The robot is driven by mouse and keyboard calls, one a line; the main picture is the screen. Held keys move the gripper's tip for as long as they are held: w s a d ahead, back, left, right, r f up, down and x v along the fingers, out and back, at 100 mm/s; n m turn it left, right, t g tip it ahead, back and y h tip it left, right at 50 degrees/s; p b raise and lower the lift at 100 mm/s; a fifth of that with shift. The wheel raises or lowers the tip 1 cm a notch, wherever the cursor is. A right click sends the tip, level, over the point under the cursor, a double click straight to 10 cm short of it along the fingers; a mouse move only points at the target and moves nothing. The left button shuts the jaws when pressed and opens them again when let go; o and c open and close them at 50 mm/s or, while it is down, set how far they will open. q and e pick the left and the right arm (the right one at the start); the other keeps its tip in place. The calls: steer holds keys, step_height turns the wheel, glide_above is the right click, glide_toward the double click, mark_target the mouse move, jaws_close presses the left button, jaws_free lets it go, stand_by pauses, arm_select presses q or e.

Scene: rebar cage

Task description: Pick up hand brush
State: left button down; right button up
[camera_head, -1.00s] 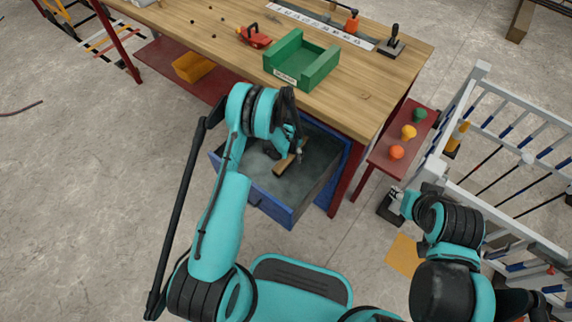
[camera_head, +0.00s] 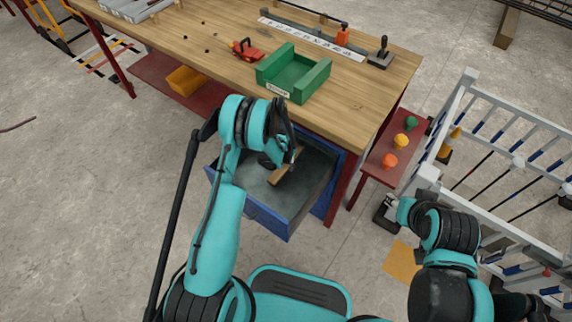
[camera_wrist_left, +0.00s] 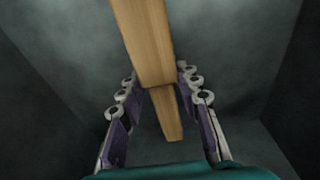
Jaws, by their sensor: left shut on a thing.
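The hand brush shows as a light wooden bar (camera_head: 285,168) inside the open blue drawer (camera_head: 262,216) below the workbench. In the left wrist view the wooden brush (camera_wrist_left: 147,40) runs from the top edge down between the fingers, with a narrower wooden part below. My left gripper (camera_head: 291,152) reaches down into the drawer and is shut on the brush. Its two fingers flank the wood in the wrist view (camera_wrist_left: 157,76). Bristles cannot be made out. My right gripper (camera_head: 388,212) is at the right, away from the drawer, its fingers too small to read.
The wooden workbench (camera_head: 215,65) stands above the drawer, with a green open box (camera_head: 310,82) near its front edge. A red side bench (camera_head: 376,172) with coloured knobs and a white railing (camera_head: 450,115) stand at the right. Drawer walls enclose my left gripper.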

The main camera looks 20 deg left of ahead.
mark_target(276, 176)
arm_select(q)
steer(key=s, duration=0.1)
steer(key=s+a, duration=0.1)
steer(key=s, duration=0.1)
steer(key=s+a+p, duration=0.1)
steer(key=s, duration=0.1)
steer(key=shift+r, duration=0.1)
steer(key=s+b, duration=0.2)
steer(key=shift+a+f+b, duration=0.3)
steer(key=shift+f, duration=0.1)
step_height(276, 176, up, 14)
steer(key=p, duration=0.5)
steer(key=shift+s+r+p, duration=0.15)
steer(key=shift+s+p, duration=0.05)
steer(key=shift+p, duration=0.1)
